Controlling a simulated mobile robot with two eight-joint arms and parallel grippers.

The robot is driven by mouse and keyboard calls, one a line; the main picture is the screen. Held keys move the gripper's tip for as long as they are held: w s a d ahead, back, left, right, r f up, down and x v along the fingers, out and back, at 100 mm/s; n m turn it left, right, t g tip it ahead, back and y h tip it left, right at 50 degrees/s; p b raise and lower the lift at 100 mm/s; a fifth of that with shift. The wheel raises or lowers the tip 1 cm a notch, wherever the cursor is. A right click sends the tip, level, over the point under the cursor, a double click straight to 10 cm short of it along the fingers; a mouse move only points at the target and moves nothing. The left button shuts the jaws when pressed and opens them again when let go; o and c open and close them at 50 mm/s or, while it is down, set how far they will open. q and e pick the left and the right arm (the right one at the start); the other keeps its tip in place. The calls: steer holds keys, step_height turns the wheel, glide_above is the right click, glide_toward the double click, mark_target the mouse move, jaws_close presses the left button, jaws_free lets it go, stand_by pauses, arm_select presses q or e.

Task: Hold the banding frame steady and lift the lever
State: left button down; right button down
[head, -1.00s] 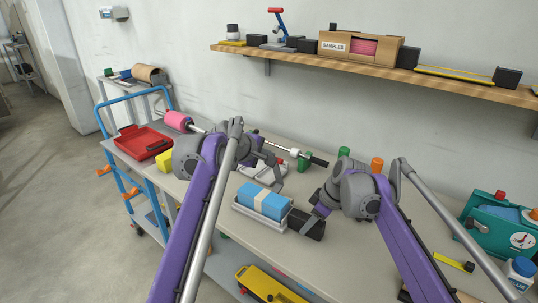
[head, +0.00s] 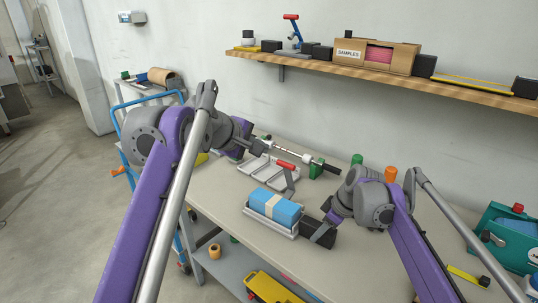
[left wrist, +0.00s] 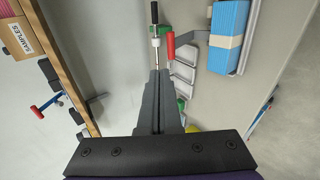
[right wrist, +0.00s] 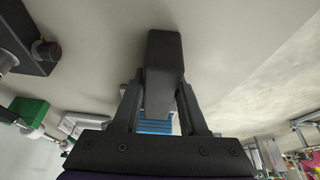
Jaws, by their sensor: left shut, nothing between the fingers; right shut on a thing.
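The banding frame is a grey metal tray (head: 258,222) on the bench, with a blue stack (head: 276,207) under a pale band in it. A black block (head: 320,236) is at its right end. My right gripper (head: 325,232) is shut on that block; the right wrist view shows the block (right wrist: 164,65) between the fingers. The lever has a red grip (head: 286,165) on a grey arm behind the tray. My left gripper (head: 262,148) is shut and empty, up and left of the lever. The left wrist view shows the red grip (left wrist: 170,45) just beyond its fingertips, apart from them.
A rod with a black end (head: 325,167) and a green block (head: 315,170) lie behind the lever. Grey rails (head: 250,175) are left of it. Green and orange cylinders (head: 390,174) stand near my right arm. A shelf (head: 400,76) runs above. The front bench edge is clear.

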arm_select(q)
steer(key=shift+v, duration=0.8)
steer(key=shift+w+d+r, duration=0.1)
arm_select(e)
steer(key=shift+c, duration=1.8)
jaws_free()
